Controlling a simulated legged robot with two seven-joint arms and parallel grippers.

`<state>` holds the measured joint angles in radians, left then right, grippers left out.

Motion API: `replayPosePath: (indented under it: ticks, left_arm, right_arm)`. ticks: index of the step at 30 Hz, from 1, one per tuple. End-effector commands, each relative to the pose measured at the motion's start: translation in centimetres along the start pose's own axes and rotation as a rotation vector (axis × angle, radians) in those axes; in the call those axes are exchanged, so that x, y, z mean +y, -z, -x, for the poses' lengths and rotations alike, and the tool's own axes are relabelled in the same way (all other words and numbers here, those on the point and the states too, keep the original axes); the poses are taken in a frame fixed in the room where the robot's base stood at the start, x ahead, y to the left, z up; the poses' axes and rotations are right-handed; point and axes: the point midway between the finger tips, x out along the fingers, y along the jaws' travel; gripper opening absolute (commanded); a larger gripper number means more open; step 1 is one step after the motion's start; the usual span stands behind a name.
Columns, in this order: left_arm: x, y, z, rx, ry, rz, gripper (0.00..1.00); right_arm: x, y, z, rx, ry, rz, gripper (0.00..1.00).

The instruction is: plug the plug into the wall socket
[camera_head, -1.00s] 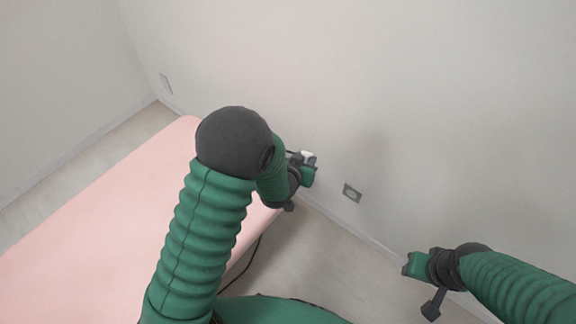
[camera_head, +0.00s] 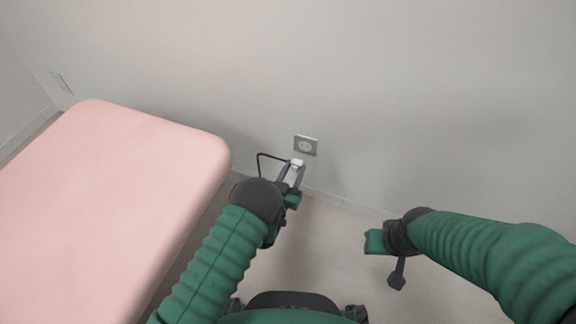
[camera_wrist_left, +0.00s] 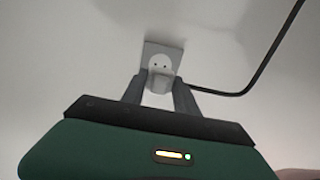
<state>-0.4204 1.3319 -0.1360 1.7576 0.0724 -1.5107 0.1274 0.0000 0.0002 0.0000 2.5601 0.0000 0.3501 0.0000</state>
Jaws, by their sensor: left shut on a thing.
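The wall socket (camera_head: 305,145) is a grey square plate with a round pale recess, low on the wall; it also shows in the left wrist view (camera_wrist_left: 162,58). My left gripper (camera_head: 293,172) is shut on the white plug (camera_head: 297,162), just below and slightly left of the socket. In the left wrist view the plug (camera_wrist_left: 158,84) sits between the two fingers and overlaps the lower part of the socket plate. I cannot tell whether the plug touches it. The socket's two holes stay visible above the plug. My right gripper (camera_head: 382,255) is empty-looking at the right; its fingers are not clear.
A black cable (camera_head: 259,157) loops from the plug to the left; it also crosses the right of the left wrist view (camera_wrist_left: 262,72). A pink padded table (camera_head: 110,190) fills the left. Another wall plate (camera_head: 61,82) is at far left. Floor between my arms is clear.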

Motion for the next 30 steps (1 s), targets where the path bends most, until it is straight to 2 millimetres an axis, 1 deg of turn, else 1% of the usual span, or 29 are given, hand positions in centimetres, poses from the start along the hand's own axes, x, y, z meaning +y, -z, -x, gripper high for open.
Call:
replayPosePath:
  ticks: [6,11,24,30]
  left_arm:
    - [0.0,0.2,0.0,-0.001,0.001,0.0,0.0]
    - [-0.1,0.0,-0.5,-0.002,0.001,0.0,0.0]
    - [-0.1,-0.2,-4.5,0.0,0.001,0.0,0.0]
    - [-0.1,0.1,-5.7,-0.001,0.002,0.0,0.0]
  right_arm:
    - [0.0,0.1,0.2,0.001,0.0,0.0,0.36]
    - [0.0,0.0,-0.2,0.001,0.0,0.0,0.36]
    - [0.0,-0.6,-2.8,0.0,0.0,0.0,0.36]
    - [0.0,-0.8,-3.3,0.0,0.0,0.0,0.36]
